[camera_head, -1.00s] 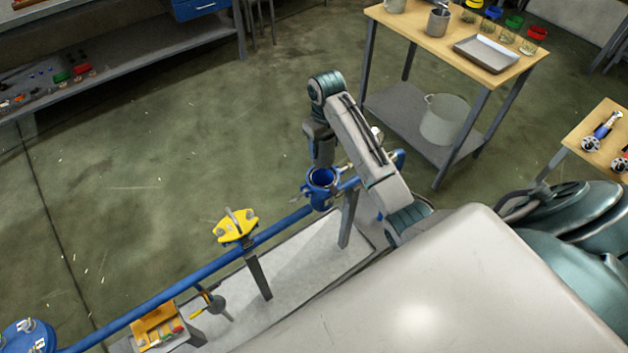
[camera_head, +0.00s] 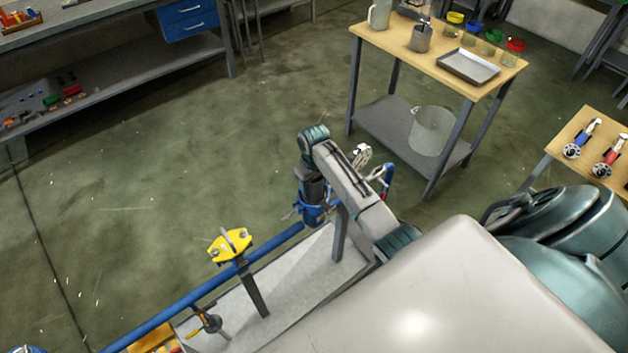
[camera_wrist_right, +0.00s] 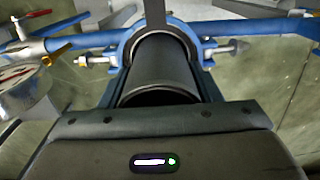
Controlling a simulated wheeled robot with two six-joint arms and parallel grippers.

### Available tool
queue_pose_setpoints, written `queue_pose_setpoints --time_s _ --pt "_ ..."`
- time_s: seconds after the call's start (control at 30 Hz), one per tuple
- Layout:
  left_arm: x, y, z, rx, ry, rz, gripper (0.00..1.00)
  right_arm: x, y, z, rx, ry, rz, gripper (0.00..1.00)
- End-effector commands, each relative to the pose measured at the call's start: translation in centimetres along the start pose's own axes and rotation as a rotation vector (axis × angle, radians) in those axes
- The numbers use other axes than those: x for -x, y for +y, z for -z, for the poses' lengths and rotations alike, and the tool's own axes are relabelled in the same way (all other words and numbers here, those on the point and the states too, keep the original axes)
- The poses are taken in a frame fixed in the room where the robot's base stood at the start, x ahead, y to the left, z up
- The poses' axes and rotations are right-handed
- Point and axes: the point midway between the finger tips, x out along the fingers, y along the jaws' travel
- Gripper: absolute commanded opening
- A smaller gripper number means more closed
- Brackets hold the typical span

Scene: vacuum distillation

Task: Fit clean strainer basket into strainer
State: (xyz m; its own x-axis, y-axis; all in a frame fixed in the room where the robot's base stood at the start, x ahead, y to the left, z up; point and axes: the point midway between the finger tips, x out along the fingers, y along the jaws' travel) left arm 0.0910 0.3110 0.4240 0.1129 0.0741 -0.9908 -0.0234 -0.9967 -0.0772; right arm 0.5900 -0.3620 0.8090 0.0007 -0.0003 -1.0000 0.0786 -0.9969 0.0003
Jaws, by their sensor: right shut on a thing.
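The strainer (camera_head: 313,214) is a blue fitting on the blue pipe in the head view. Its blue collar with side bolts (camera_wrist_right: 118,58) shows in the right wrist view. My right gripper (camera_head: 311,192) points down directly over the strainer's mouth and hides it in the head view. In the right wrist view a dark grey cylinder, apparently the strainer basket (camera_wrist_right: 160,70), lies in line with the collar. My right gripper is shut on it. The fingertips and how deep the basket sits are hidden. My left gripper is not in view.
A yellow cover-like part (camera_head: 230,244) stands on a post beside the blue pipe (camera_head: 200,290). A wooden-top table (camera_head: 400,45) at the back carries a metal tray (camera_head: 468,67) and coloured jars; a bucket (camera_head: 432,130) is below. A gauge and red-handled valve (camera_wrist_right: 25,45) sit close left.

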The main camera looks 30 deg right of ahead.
Motion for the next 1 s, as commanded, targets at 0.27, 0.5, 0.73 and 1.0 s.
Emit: queue_pose_setpoints --time_s 0.27,0.5,0.73,1.0 --pt "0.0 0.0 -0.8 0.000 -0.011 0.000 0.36 -0.6 0.0 0.0 0.000 -0.001 0.000 0.65" --pt "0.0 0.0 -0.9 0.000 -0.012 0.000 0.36 -0.6 0.0 0.0 0.000 -0.001 0.000 0.79" --pt "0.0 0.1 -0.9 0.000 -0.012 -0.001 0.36 0.3 0.0 0.1 0.000 0.003 -0.001 0.79" --pt "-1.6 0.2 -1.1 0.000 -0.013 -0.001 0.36 5.3 0.1 0.2 0.000 0.007 -0.002 0.79"
